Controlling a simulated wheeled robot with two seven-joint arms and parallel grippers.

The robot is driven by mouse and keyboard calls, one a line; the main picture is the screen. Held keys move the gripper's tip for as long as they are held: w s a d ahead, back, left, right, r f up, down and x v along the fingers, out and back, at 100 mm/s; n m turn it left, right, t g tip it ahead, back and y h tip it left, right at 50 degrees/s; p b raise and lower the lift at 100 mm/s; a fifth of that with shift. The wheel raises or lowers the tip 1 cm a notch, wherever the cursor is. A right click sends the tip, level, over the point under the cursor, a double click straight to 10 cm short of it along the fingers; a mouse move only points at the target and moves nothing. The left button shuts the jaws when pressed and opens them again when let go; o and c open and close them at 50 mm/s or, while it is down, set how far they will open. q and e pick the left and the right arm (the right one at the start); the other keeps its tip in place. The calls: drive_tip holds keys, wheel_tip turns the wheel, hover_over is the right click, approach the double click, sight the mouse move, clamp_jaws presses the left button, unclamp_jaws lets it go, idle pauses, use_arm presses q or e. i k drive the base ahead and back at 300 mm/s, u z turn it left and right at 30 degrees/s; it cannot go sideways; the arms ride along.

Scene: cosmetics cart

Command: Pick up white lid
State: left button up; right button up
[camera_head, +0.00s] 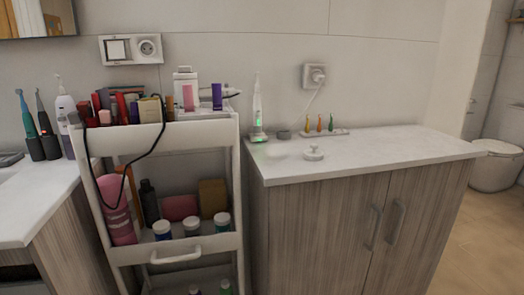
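A small white lid-like piece (314,153) with a knob on top lies on the white countertop (400,150) of the wooden cabinet. It sits toward the front edge, left of the counter's middle, with nothing touching it. Several jars with white lids also stand on the cart's middle shelf, such as the front left jar (162,229). Neither of my grippers shows in the head view.
A white cart (165,138) crowded with cosmetics stands left of the cabinet, a black cable hanging over it. An electric toothbrush (257,112), a dark round piece (284,135) and a tray with coloured brush heads (340,132) stand behind the lid. The counter's right side is clear.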

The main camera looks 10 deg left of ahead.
sight(312, 154)
drive_tip(key=u, duration=0.8)
drive_tip(key=i, duration=0.45)
